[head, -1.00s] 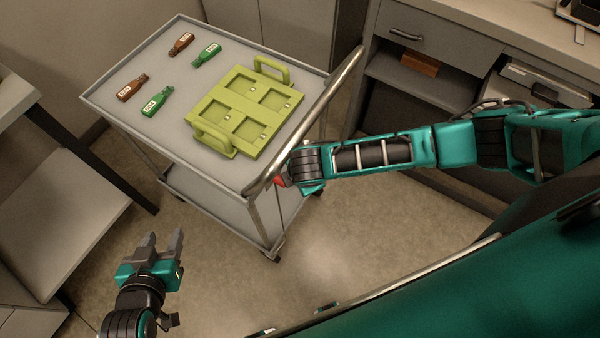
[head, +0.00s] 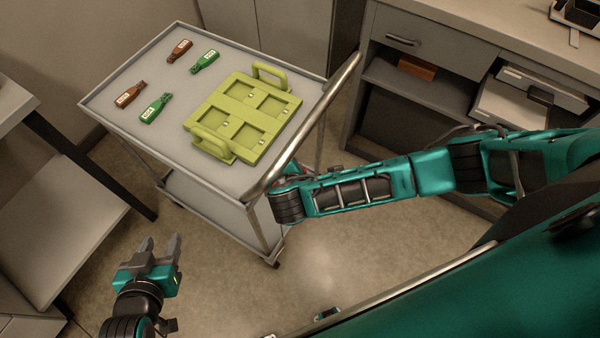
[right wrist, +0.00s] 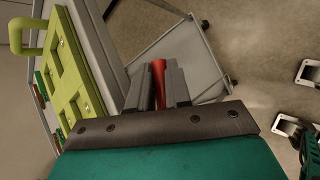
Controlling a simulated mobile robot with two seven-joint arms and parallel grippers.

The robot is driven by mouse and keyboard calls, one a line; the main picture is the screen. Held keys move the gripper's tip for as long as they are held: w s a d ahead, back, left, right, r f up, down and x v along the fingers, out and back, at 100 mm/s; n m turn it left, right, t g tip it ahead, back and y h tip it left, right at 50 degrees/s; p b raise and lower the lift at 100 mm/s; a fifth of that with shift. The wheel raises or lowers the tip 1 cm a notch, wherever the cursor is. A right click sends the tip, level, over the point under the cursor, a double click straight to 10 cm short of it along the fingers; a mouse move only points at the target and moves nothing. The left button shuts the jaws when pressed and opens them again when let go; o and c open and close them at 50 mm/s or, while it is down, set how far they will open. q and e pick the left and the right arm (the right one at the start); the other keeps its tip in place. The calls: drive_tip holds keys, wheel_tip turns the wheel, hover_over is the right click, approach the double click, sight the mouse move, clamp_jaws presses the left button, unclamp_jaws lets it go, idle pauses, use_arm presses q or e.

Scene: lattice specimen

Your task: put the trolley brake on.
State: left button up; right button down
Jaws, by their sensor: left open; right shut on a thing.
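The trolley (head: 145,65) is a grey metal cart with a long push handle (head: 318,110) on its right side. My right gripper (right wrist: 158,88) is shut on a red lever (right wrist: 158,72), which stands between its fingers in the right wrist view. In the head view my right wrist is at the near end of the push handle and hides the fingers and the lever. Whether the brake is on cannot be told. My left gripper (head: 160,247) is open and empty above the floor, left of and nearer than the trolley.
A shelf unit (head: 60,245) stands at the left. A counter with drawers (head: 425,42) stands at the right. The floor before the trolley is clear.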

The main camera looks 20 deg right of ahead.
drive_tip(key=shift+s+a+r+t+h, duration=0.3)
drive_tip(key=shift+a+r+t+h, duration=0.05)
drive_tip(key=shift+t+h, duration=0.4)
drive_tip(key=shift+r+n+h, duration=0.1)
drive_tip(key=shift+n+h, duration=0.15)
drive_tip(key=shift+n, duration=0.05)
drive_tip(key=c, duration=1.3)
unclamp_jaws()
drive_tip(key=o, duration=0.3)
drive_tip(key=shift+w+d+r, duration=0.1)
drive_tip(key=shift+w+d, duration=0.05)
drive_tip(key=shift+t, duration=0.25)
drive_tip(key=v, duration=0.6)
drive_tip(key=shift+w+r, duration=0.15)
drive_tip(key=shift+w, duration=0.05)
